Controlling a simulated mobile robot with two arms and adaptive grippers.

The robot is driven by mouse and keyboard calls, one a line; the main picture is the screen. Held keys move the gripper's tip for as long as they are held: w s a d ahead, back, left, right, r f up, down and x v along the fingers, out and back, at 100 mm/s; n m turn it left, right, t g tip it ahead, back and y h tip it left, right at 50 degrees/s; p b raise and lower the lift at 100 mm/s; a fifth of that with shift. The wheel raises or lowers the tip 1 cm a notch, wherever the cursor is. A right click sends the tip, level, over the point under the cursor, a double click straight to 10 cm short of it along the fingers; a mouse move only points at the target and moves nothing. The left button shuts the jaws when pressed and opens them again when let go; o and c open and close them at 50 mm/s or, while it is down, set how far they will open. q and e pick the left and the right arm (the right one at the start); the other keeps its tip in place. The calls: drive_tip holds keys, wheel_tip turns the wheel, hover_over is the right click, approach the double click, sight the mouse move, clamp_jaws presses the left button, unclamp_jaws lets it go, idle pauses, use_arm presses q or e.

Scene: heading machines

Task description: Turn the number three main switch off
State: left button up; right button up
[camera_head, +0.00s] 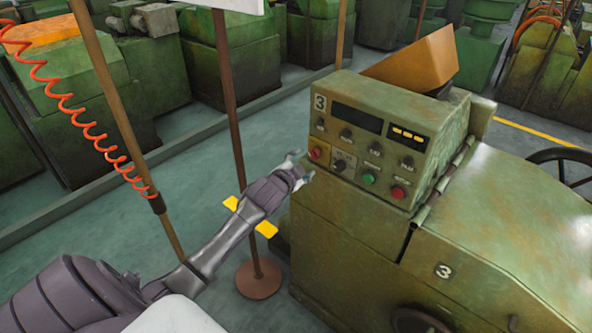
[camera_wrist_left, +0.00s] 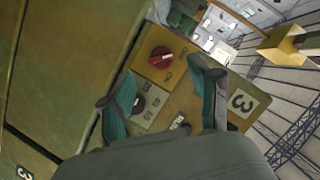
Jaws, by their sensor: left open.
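The green control box (camera_head: 345,115) marked 3 stands on the number three machine. The main switch, a red knob on a yellow plate (camera_head: 315,153), is at the left end of its lower row. In the left wrist view the red knob (camera_wrist_left: 160,57) sits ahead of the fingertips, at the upper middle. My left gripper (camera_head: 300,165) is open and empty, just left of the panel and close to the switch. In the wrist view its fingers (camera_wrist_left: 165,90) are spread, with a black selector knob (camera_wrist_left: 138,103) partly behind the left finger. My right gripper is not in view.
A green button (camera_head: 368,178) and a red button (camera_head: 398,192) lie to the right on the panel. A brown post on a round base (camera_head: 259,280) stands behind my left arm. An orange coiled hose (camera_head: 90,130) hangs at left. Open floor lies left of the machine.

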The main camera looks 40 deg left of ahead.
use_arm(q)
drive_tip(key=shift+v, duration=2.3)
drive_tip(key=shift+f, duration=0.1)
drive_tip(key=s+d+f+n+g+b, duration=0.15)
drive_tip(key=s+f, duration=0.35)
drive_tip(key=f, duration=0.8)
drive_tip(key=s+d+f+g+h+b, duration=0.1)
drive_tip(key=s+d+f+g, duration=0.3)
drive_tip(key=f, duration=0.8)
drive_tip(key=s+a+f+n+g+b, duration=0.15)
drive_tip(key=s+f, duration=0.35)
drive_tip(key=f, duration=0.8)
drive_tip(key=s+d+f+g+b, duration=0.1)
drive_tip(key=s+d+f, duration=0.3)
drive_tip(key=s+f, duration=0.4)
drive_tip(key=s+d+f+n+g+h+b, duration=0.1)
drive_tip(key=s+d+f+g, duration=0.2)
drive_tip(key=s+f, duration=0.4)
drive_tip(key=s+d+f+g+h+b, duration=0.1)
drive_tip(key=s+d+f, duration=0.5)
drive_tip(key=s, duration=1.5)
wheel_tip(320, 180, down, 3)
drive_tip(key=shift+s+r+n+g+b, duration=0.15)
drive_tip(key=shift+s+n+g+b, duration=0.25)
drive_tip(key=shift+g, duration=0.3)
drive_tip(key=shift+w, duration=0.1)
